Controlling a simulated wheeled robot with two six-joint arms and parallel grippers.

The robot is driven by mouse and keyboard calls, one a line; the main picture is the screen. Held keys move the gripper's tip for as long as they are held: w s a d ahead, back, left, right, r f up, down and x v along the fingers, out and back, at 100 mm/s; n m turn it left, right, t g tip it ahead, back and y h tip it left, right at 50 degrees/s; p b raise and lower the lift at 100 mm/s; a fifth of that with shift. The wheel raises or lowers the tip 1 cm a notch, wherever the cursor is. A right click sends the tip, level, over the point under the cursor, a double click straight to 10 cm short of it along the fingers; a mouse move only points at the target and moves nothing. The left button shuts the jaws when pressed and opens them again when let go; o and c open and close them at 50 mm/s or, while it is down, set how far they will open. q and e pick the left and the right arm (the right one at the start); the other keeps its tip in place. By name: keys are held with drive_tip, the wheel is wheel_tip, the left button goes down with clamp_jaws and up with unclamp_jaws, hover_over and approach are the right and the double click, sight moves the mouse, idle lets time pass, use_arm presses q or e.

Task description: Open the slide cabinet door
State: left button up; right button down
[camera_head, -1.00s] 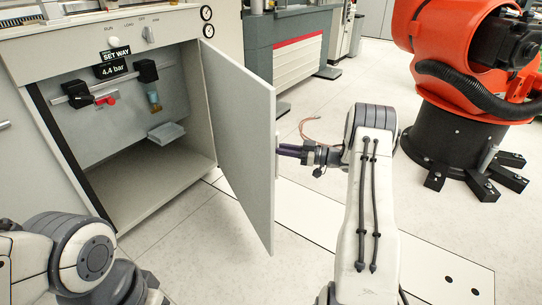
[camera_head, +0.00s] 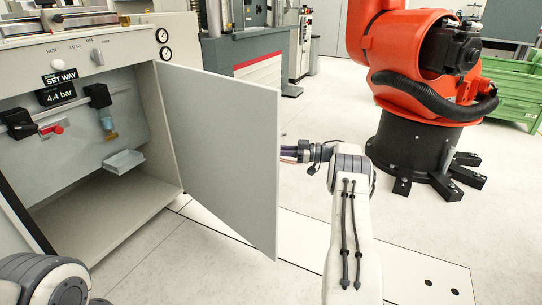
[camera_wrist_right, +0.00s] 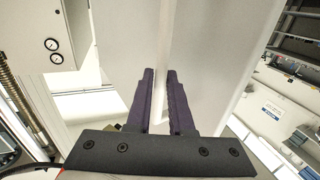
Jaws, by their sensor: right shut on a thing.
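The cabinet (camera_head: 95,225) stands at the left of the head view with its inside showing. Its grey door (camera_head: 222,150) is swung wide open on the hinge side at the right. My right gripper (camera_head: 290,152) is at the door's free edge, and its fingertips are partly hidden behind that edge. In the right wrist view the two dark fingers (camera_wrist_right: 160,100) lie either side of a pale strip at the door (camera_wrist_right: 210,60), shut on it. My left gripper is outside the frames; only part of my left arm shows at the lower left.
Inside the cabinet are a red valve handle (camera_head: 52,129) and a small grey tray (camera_head: 124,161). An orange robot arm (camera_head: 415,60) on a black base stands at the right. Open floor (camera_head: 310,205) lies around my right arm. A green crate (camera_head: 510,90) stands far right.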

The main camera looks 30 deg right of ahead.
drive_tip(key=shift+w+d, duration=0.15)
drive_tip(key=shift+w, duration=0.15)
drive_tip(key=shift+d, duration=0.1)
drive_tip(key=c, duration=0.8)
unclamp_jaws()
drive_tip(key=shift+s, duration=0.1)
drive_tip(key=shift+d, duration=0.1)
drive_tip(key=b+v, duration=0.3)
drive_tip(key=v, duration=0.7)
drive_tip(key=shift+s+d, duration=0.1)
drive_tip(key=shift+s, duration=0.05)
